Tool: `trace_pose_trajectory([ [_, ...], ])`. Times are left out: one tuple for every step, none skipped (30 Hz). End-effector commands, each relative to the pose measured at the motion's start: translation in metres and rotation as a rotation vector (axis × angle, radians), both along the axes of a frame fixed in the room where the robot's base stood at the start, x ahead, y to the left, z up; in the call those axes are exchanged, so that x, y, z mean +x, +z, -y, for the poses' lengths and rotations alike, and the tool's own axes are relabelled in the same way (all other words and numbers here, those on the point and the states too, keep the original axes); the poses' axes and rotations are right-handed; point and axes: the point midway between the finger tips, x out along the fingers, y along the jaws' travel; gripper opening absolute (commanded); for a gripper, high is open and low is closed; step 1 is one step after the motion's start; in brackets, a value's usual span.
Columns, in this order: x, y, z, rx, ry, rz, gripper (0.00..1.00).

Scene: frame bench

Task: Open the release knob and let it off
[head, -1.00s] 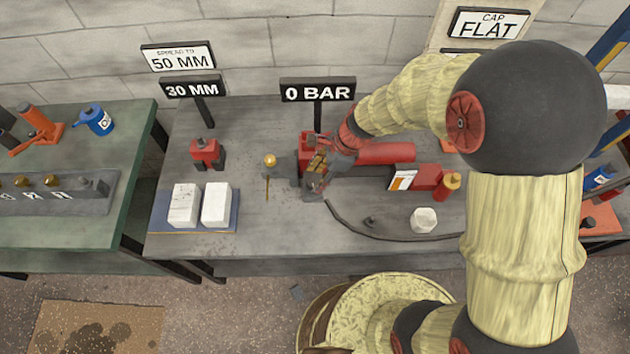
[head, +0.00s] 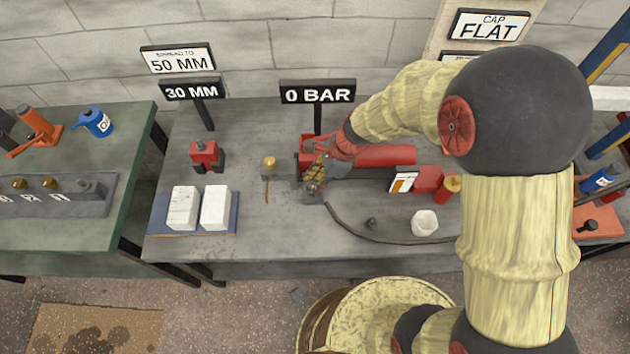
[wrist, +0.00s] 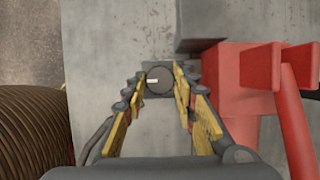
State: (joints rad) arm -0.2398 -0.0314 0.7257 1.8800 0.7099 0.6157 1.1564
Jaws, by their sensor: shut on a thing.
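The release knob (wrist: 159,80) is a small round dark knob with a white mark pointing left, seen end-on in the wrist view. It sits on a grey block at the front of the red pump. My gripper (wrist: 160,78) has its yellow-padded fingers on either side of the knob and is shut on it. In the head view my gripper (head: 313,180) is at the left end of the red pump (head: 385,156) and hides the knob there. The pump also shows at the right of the wrist view (wrist: 238,85).
The 0 BAR sign (head: 318,93) stands behind the pump. A black hose (head: 375,235) curves along the bench (head: 270,225). A red tool (head: 206,153) and white blocks (head: 215,205) are at left; a white cup-like piece (head: 424,222) is at right.

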Motion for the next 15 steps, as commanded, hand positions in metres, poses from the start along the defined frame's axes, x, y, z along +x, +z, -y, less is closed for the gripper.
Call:
trace_pose_trajectory([
  [0.0002,0.0001,0.0000,0.000,0.000,0.000,0.10],
  [0.0002,0.0001,0.0000,0.000,0.000,0.000,0.09],
  [0.0002,0.0001,0.0000,0.000,0.000,0.001,0.06],
  [0.0002,0.0001,0.0000,0.000,0.000,0.001,0.05],
  [0.0002,0.0001,0.0000,0.000,0.000,0.001,0.03],
  [0.0003,0.0001,0.0000,0.000,0.000,0.001,0.02],
  [0.0003,0.0001,0.0000,0.000,0.000,0.000,0.02],
  [0.0003,0.0001,0.0000,0.000,0.001,0.000,0.02],
  [0.0003,0.0002,0.0001,0.000,0.003,0.000,0.02],
  [0.0003,0.0003,0.0001,0.000,0.006,0.000,0.02],
  [0.0004,0.0004,0.0001,0.000,0.009,0.001,0.02],
  [0.0004,0.0005,0.0001,0.000,0.016,0.000,0.02],
  [0.0005,0.0007,0.0001,0.000,0.023,0.000,0.02],
  [0.0006,0.0009,0.0001,0.000,0.031,0.000,0.02],
  [0.0008,0.0013,0.0000,0.000,0.046,0.001,0.02],
])
